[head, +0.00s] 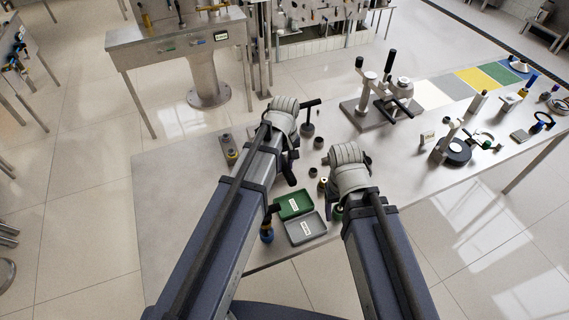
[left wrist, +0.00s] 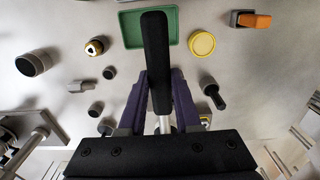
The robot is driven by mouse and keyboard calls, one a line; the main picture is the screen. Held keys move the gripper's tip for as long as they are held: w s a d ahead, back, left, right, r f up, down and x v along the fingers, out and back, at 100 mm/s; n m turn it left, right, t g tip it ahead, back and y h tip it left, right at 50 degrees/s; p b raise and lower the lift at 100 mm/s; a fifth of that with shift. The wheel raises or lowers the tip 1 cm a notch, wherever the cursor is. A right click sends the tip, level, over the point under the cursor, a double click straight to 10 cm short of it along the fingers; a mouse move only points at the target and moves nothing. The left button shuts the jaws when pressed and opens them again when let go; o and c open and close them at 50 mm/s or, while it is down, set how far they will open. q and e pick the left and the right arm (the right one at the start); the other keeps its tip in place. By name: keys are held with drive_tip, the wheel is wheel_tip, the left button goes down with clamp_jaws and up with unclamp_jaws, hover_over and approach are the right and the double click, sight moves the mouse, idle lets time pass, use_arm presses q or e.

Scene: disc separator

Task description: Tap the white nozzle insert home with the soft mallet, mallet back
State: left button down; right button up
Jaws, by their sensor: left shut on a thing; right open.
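My left gripper (left wrist: 163,112) is shut on the soft mallet (left wrist: 157,62). In the left wrist view the mallet shows as a long black bar with a metal rod between the purple fingers. It appears held above the table. In the head view, my left gripper (head: 291,155) is over the middle of the bench, its fingers mostly hidden by my arm. My right gripper (head: 339,198) is open above the front edge, right of the green tray, partly hidden by its own wrist. I cannot make out the white nozzle insert in either view.
A green tray (head: 282,211) and a grey tray (head: 294,238) lie at the front edge. A stand with black handles (head: 362,113) is behind to the right. A black disc fixture (head: 457,151) is further right. Several small dark cylinders lie between. The bench's left end (head: 170,200) is clear.

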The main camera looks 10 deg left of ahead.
use_arm(q)
drive_tip(key=shift+f, duration=0.15)
wheel_tip(320, 180, down, 5)
drive_tip(key=b, duration=0.5)
wheel_tip(320, 180, up, 5)
drive_tip(key=p, duration=0.5)
wheel_tip(320, 180, down, 6)
drive_tip(key=f+b, duration=0.1)
drive_tip(key=b, duration=0.6)
wheel_tip(320, 180, up, 6)
drive_tip(key=p, duration=0.5)
drive_tip(key=shift+f+p, duration=0.15)
drive_tip(key=shift+p, duration=0.2)
wheel_tip(320, 180, up, 6)
drive_tip(key=p, duration=0.6)
